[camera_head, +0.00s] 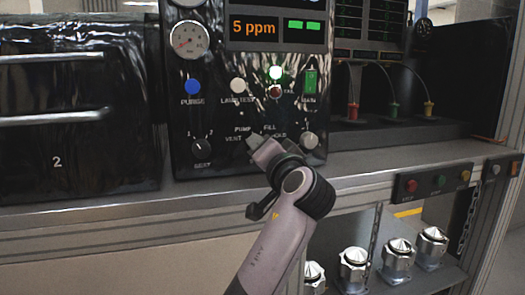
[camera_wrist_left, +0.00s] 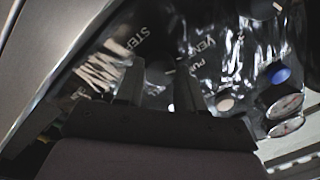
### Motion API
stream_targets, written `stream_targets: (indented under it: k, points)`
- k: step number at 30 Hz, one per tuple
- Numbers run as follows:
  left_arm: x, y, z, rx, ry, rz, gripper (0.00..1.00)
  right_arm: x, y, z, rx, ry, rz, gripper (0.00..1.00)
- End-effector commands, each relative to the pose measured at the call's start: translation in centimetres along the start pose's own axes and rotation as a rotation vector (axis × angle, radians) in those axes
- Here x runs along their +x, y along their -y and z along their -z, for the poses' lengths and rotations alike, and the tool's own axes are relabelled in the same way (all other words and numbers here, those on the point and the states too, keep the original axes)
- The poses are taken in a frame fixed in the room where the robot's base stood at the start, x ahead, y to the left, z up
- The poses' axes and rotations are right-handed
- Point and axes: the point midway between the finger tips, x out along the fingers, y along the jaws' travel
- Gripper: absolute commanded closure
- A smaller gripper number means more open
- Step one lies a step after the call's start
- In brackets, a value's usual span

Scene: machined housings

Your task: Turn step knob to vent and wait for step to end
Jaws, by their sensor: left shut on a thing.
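The control panel (camera_head: 222,112) carries a step selector with the printed words PUMP, FILL, VENT and HOLD. The step knob itself is hidden behind my left gripper (camera_head: 257,145) in the head view. My left gripper is at this selector, shut on the knob. In the left wrist view its two dark fingers (camera_wrist_left: 158,88) reach to the panel, with STEP and VENT lettering beside them. Which word the knob points at cannot be told. The display (camera_head: 254,27) reads 5 ppm, with two green bars to its right. My right gripper is not in view.
A nest knob (camera_head: 201,146) sits left of the selector and another knob (camera_head: 309,140) right of it. A blue purge button (camera_head: 193,87) and a white lamp test button (camera_head: 238,86) are above. Several metal housings (camera_head: 354,268) stand on the lower shelf.

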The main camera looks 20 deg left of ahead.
Motion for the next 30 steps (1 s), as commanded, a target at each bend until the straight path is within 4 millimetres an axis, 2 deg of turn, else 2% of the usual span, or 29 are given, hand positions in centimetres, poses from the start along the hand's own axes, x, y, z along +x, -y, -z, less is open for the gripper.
stream_targets:
  k: [2,3,5,20,26,30]
  points:
    - [-0.1,-0.2,-0.1,-0.001,0.003,-0.005,0.92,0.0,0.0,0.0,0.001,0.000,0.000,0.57]
    - [-0.1,-0.2,-0.1,-0.001,0.003,-0.004,0.52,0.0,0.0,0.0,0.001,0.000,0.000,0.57]
    - [-0.1,-0.2,-0.1,-0.001,0.002,-0.004,0.36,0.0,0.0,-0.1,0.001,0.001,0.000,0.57]
    - [0.0,0.4,0.4,-0.001,-0.001,0.000,0.36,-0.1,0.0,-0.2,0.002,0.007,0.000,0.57]
    - [0.1,3.0,2.7,-0.006,-0.003,0.002,0.36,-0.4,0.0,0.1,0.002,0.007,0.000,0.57]
    - [0.3,5.9,5.1,-0.007,-0.007,0.009,0.36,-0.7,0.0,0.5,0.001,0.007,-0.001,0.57]
